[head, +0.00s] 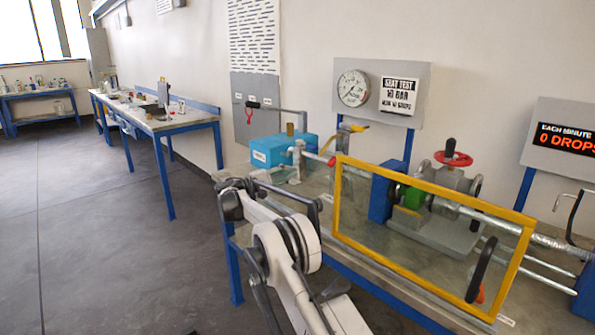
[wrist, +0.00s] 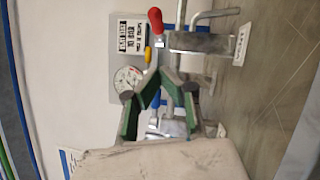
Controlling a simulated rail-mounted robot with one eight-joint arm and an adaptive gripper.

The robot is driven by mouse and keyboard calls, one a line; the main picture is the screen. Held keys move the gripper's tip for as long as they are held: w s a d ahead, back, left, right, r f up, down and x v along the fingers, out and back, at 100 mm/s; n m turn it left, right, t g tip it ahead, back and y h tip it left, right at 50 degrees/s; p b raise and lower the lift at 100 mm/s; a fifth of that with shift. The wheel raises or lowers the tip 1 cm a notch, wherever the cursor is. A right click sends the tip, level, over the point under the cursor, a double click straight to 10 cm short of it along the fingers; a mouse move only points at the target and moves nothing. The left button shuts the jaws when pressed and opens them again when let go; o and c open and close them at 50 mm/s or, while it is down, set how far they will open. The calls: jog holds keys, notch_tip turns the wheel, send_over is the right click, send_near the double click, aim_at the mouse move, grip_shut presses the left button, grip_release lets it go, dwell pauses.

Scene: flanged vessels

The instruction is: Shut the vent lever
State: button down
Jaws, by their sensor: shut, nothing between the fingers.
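A lever with a yellow grip (head: 355,127) stands on the pipework left of the yellow frame, and a red-tipped handle (head: 331,161) sits lower on the same pipework. No label shows which one is the vent lever. In the wrist view the red handle (wrist: 155,20) sticks out from a metal fitting, and the small yellow grip (wrist: 148,54) is beside it. My gripper (wrist: 163,70), with green-padded fingers, is shut and empty. Its tips appear close to the yellow grip and fitting in the picture; contact cannot be told. My gripper is hard to make out in the head view.
A yellow rectangular frame (head: 433,187) stands at the bench's front, before a valve with a red handwheel (head: 453,158). A blue box (head: 270,151) with a pump handle stands left. A gauge (head: 354,88) hangs behind. The floor (head: 110,240) at left is clear.

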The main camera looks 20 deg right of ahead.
send_near(335, 160)
jog(key=w+d, duration=0.4)
jog(key=shift+s+d+b, duration=0.4)
jog(key=shift+s+d, duration=0.35)
jog(key=shift+d, duration=0.2)
